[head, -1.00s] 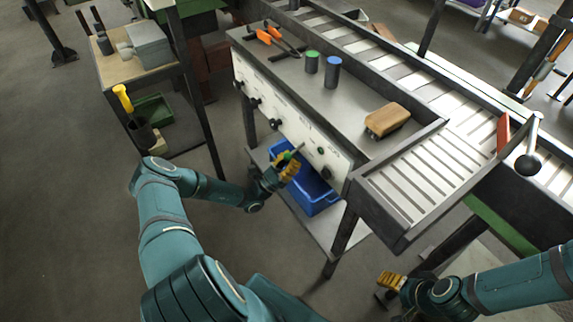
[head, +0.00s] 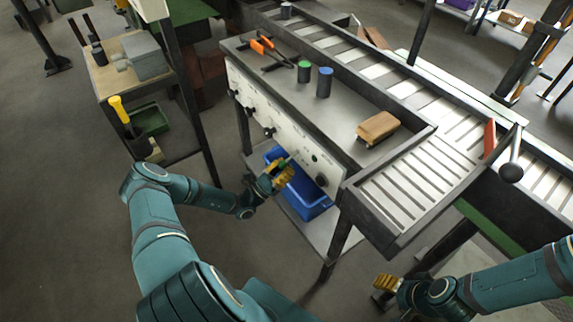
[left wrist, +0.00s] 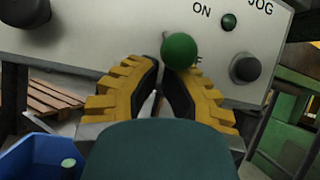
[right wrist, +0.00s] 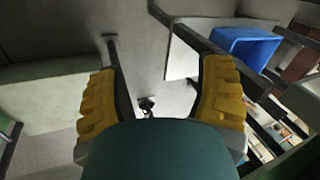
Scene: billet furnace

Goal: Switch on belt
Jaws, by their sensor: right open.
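The white control panel (head: 290,143) runs along the front of the grey bench. In the left wrist view, a switch with a green ball tip (left wrist: 180,50) stands out from the panel between the ON label and a partly covered label below. My left gripper (head: 278,178) is at the panel; in the left wrist view its fingertips (left wrist: 163,72) are drawn close together just below the ball, which overlaps the right fingertip. I cannot see the lever's stem or any grip on it. My right gripper (head: 387,287) is open and empty, low at the right; it also shows in the right wrist view (right wrist: 160,85).
A dark green button (left wrist: 228,21) and a black knob (left wrist: 245,68) sit right of the ball. A blue bin (head: 305,195) stands on the shelf below the panel. The roller conveyor (head: 410,185) borders the bench; a brown block (head: 378,128) lies on top.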

